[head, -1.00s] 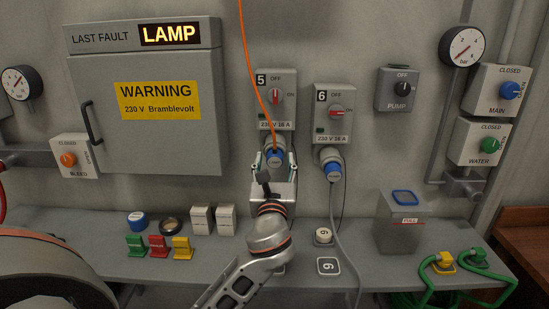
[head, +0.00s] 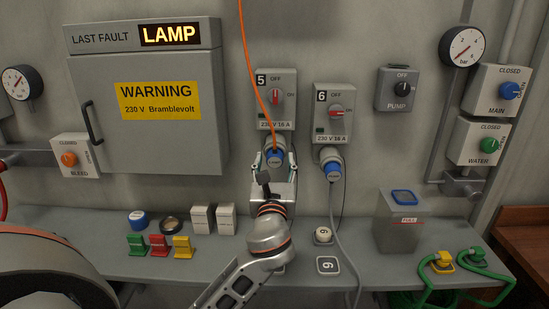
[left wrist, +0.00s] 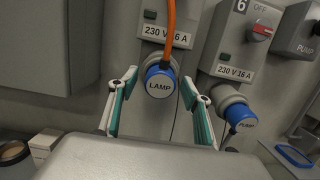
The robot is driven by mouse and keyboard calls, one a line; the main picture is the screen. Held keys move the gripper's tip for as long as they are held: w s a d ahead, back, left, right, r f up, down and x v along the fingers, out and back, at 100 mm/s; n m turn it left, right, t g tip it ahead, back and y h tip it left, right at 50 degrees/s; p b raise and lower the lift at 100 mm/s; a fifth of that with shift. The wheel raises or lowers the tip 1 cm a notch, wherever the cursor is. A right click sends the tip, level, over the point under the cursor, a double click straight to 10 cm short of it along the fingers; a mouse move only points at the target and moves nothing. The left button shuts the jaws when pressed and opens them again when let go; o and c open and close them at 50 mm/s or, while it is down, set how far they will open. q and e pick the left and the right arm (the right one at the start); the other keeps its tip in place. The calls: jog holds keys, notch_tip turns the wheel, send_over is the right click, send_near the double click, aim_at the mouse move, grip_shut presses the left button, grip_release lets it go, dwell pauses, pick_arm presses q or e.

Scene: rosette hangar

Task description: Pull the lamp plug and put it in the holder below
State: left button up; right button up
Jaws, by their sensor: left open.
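The blue lamp plug (head: 274,157), lettered LAMP and with an orange cable (head: 258,80) rising from it, sits in the socket under switch box 5 (head: 275,98). The red handle of box 5 stands upright, towards OFF. My left gripper (head: 274,163) is open, one finger on each side of the plug. In the left wrist view the plug (left wrist: 160,80) shows between the spread teal-padded fingers, with gaps on both sides. I cannot make out a holder below the lamp plug; my gripper and arm cover that area. My right gripper is not in view.
A blue pump plug (head: 333,170) with a grey cable sits close right, under switch box 6 (head: 335,112).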

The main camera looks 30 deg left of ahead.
aim_at(275, 162)
pick_arm(q)
grip_shut()
jog(key=shift+s+d+f, duration=0.1)
jog(key=shift+v, duration=2.85)
jog(key=s+d+f+m+t+h, duration=0.2)
jog(key=s+d+f+m+h, duration=0.4)
jog(key=s+d+f+h, duration=0.3)
notch_tip(275, 162, down, 4)
jog(key=shift+s+d+f+t+h, duration=0.25)
jog(key=shift+s+d+t+h, duration=0.15)
jog(key=shift+d+h, duration=0.35)
